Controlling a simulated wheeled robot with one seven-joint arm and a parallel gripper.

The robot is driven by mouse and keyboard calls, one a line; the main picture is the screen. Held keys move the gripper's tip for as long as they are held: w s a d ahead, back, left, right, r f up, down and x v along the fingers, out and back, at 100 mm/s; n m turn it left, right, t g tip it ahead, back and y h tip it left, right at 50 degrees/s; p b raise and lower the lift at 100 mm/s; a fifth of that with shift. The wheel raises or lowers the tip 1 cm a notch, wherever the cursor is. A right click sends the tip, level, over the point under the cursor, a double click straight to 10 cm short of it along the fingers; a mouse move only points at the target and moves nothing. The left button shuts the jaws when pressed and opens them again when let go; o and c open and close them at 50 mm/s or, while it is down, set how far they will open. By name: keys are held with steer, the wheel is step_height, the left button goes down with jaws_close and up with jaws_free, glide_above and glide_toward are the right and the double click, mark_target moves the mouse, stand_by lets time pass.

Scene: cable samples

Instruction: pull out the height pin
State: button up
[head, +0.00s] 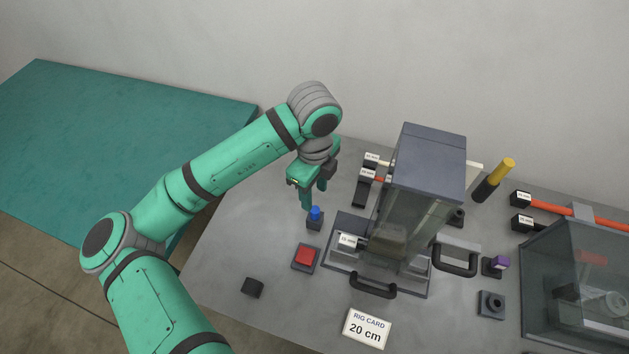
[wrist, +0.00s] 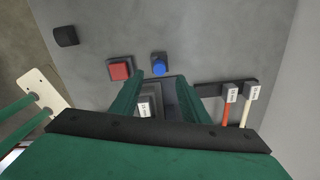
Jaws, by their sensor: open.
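A blue knob (head: 315,212) stands upright on a small dark block left of the tall rig (head: 428,165). A purple knob (head: 501,262) sits on another dark block right of the rig. No label shows which is the height pin. My gripper (head: 314,196) is open and empty, with its fingers pointing down close to the blue knob. In the wrist view the blue knob (wrist: 158,69) shows just beyond the gap between my fingertips (wrist: 160,80). The height of the fingertips over the knob is hard to tell.
A red button (head: 306,257) and a small black block (head: 252,287) lie at the front left. A "RIG CARD 20 cm" (head: 366,328) lies in front. Labelled cable samples (head: 371,159) rest behind the rig. A glass box (head: 580,280) and yellow-handled tool (head: 502,170) are at right.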

mark_target(315, 209)
step_height(315, 209, down, 9)
steer(key=shift+r, duration=0.1)
stand_by(0.3)
jaws_close()
steer(key=c, duration=0.8)
jaws_free()
steer(key=shift+c, duration=0.2)
steer(key=shift+w, duration=0.1)
jaws_close()
steer(key=shift+a+r, duration=0.1)
steer(key=shift+r, duration=0.4)
steer(key=shift+r, duration=0.3)
